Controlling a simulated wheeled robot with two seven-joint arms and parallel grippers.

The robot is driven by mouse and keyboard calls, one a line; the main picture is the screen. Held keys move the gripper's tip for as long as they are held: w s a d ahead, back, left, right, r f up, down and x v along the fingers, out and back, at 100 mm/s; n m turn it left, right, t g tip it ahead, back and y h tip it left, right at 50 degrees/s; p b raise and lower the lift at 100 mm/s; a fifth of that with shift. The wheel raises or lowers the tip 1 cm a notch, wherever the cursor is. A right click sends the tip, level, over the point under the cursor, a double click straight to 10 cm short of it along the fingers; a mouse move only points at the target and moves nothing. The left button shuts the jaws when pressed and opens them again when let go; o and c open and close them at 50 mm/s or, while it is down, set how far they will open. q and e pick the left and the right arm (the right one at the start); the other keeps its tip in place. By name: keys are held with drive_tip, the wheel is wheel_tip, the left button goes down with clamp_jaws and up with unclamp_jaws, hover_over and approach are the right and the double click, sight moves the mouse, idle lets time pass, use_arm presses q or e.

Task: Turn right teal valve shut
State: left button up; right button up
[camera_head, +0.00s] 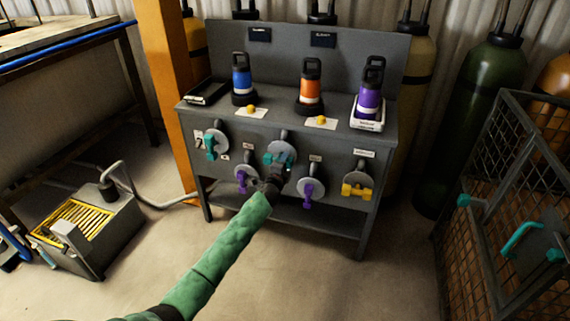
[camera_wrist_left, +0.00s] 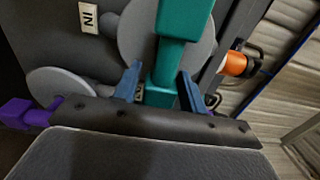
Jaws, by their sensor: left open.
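The right teal valve (camera_head: 281,152) is a teal handle on a round grey disc, in the middle of the bench's front panel. My left gripper (camera_head: 283,172) is in front of its lower part and hides some of it. In the left wrist view the teal handle (camera_wrist_left: 178,60) runs between the two open blue-grey fingers (camera_wrist_left: 159,85). I cannot tell whether either finger touches it. The left teal valve (camera_head: 211,143) is further left on the same panel. My right gripper is not in view.
Purple valves (camera_head: 311,190) (camera_head: 243,177) sit low on either side of my gripper, and a yellow valve (camera_head: 357,187) is at the right. Blue, orange (camera_head: 310,86) and purple bottles stand on the bench top. A wire cage (camera_head: 510,190) is at the right.

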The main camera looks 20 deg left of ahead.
use_arm(q)
drive_tip(key=s, duration=0.7)
drive_tip(key=shift+s, duration=0.3)
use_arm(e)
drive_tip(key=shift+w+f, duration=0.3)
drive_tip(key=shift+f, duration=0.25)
